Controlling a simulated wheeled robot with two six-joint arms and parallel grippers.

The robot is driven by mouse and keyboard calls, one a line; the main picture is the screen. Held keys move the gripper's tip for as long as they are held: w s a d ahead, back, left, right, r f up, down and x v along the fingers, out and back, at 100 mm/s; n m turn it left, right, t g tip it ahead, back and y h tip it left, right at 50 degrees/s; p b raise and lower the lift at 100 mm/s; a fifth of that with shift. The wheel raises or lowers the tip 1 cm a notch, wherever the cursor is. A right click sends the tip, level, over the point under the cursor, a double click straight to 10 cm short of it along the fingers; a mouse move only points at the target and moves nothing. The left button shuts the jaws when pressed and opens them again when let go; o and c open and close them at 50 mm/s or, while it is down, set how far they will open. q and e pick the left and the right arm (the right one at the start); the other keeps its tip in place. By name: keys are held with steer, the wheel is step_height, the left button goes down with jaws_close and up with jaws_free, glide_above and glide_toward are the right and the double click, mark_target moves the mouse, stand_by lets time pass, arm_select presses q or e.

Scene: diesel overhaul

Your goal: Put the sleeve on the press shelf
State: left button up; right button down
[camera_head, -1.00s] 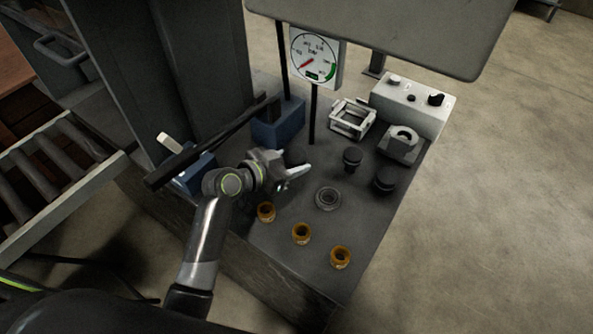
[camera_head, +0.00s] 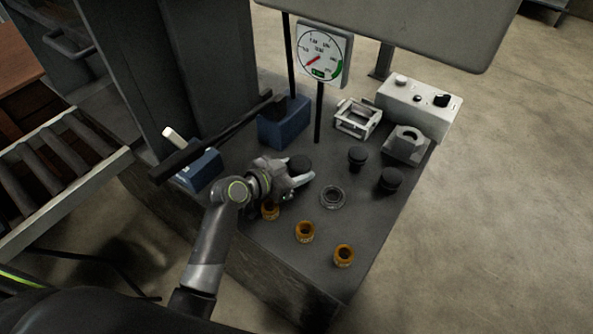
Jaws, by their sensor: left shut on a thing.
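My left gripper (camera_head: 297,183) reaches over the dark bench top (camera_head: 290,235) from the left. Its fingers are shut on a dark round piece (camera_head: 299,164), whose black top shows just behind them. Its lower part is hidden, so I cannot tell if it touches the bench. Several pieces could be the sleeve, and I cannot tell which one it is: the held piece, a grey ring (camera_head: 333,197) right of the gripper, or the brass rings (camera_head: 305,231) along the front. No press shelf can be made out for certain. My right gripper is out of view.
Two black round pieces (camera_head: 357,157) stand right of the gripper. Behind are a blue block (camera_head: 284,122), a pressure gauge (camera_head: 323,54), a white frame (camera_head: 357,119) and a control box (camera_head: 419,104). A bar (camera_head: 212,147) lies over another blue block. A roller conveyor (camera_head: 60,165) is left.

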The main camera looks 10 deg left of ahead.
arm_select(q)
steer(key=o, duration=1.2)
steer(key=shift+s+f, duration=0.3)
steer(key=shift+f, duration=0.55)
steer(key=shift+r, duration=0.15)
steer(key=shift+r+p, duration=0.2)
steer(key=shift+p, duration=0.15)
steer(key=shift+w+r+p, duration=0.2)
steer(key=shift+r+p, duration=0.2)
steer(key=shift+p, duration=0.1)
steer(key=shift+s+a+f+b, duration=0.2)
steer(key=shift+s+a+b, duration=0.15)
steer(key=shift+a+b, duration=0.1)
steer(key=v, duration=0.3)
steer(key=b+v, duration=0.1)
steer(key=v, duration=0.6)
steer(key=shift+w+r, duration=0.1)
steer(key=shift+r, duration=0.35)
steer(key=shift+s+a+r, duration=0.2)
steer(key=shift+s+r, duration=0.1)
steer(key=shift+s, duration=0.05)
steer(key=shift+a, duration=0.1)
